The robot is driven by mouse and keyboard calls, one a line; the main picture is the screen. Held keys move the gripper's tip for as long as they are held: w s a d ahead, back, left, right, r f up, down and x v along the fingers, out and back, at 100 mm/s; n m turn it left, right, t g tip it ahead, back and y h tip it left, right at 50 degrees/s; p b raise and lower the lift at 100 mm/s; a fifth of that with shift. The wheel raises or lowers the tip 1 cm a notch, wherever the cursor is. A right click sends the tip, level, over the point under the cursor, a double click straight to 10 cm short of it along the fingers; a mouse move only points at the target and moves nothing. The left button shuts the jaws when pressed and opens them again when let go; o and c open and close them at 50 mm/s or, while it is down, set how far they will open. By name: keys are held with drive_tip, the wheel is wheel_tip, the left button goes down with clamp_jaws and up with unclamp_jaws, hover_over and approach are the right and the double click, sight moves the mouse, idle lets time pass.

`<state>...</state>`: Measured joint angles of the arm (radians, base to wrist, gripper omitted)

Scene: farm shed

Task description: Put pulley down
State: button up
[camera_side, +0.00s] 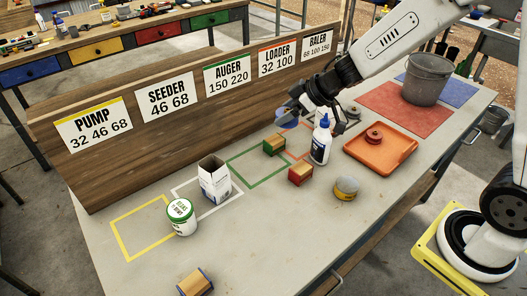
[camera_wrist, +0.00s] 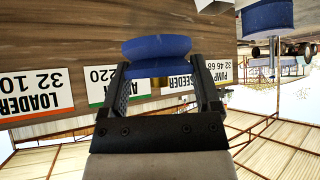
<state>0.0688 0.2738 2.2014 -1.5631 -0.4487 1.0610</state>
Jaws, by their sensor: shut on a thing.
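My gripper (camera_side: 292,115) is over the far side of the bench, near the wooden board and beside the glue bottle. It is shut on a blue pulley (camera_wrist: 157,48), a grooved wheel pinched between both fingers in the wrist view. The pulley also shows in the side view (camera_side: 286,121), partly hidden by my gripper; whether it touches the bench I cannot tell. A red pulley (camera_side: 374,136) lies in the orange tray (camera_side: 398,158). The board carries the signs PUMP (camera_side: 93,124), SEEDER (camera_side: 166,97), AUGER (camera_side: 228,74), LOADER (camera_side: 278,58) and BALER (camera_side: 317,44).
A white glue bottle (camera_side: 320,143) stands close to my gripper. A bucket (camera_side: 427,79) stands at the right. The yellow outline (camera_side: 113,228) is mostly clear.

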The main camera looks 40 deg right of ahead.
drive_tip(key=s+d+m+t+h, duration=0.15)
drive_tip(key=d+m+h, duration=0.3)
drive_tip(key=d, duration=1.35)
drive_tip(key=m+h, duration=0.3)
drive_tip(key=m, duration=0.2)
hover_over(384, 141)
drive_tip(key=s+a, duration=0.3)
drive_tip(key=a, duration=0.2)
wheel_tip(384, 141, down, 12)
drive_tip(key=shift+w, duration=0.3)
drive_tip(key=shift+f, duration=0.15)
drive_tip(key=shift+f, duration=2.2)
drive_tip(key=shift+f, duration=1.75)
drive_tip(key=shift+f, duration=0.1)
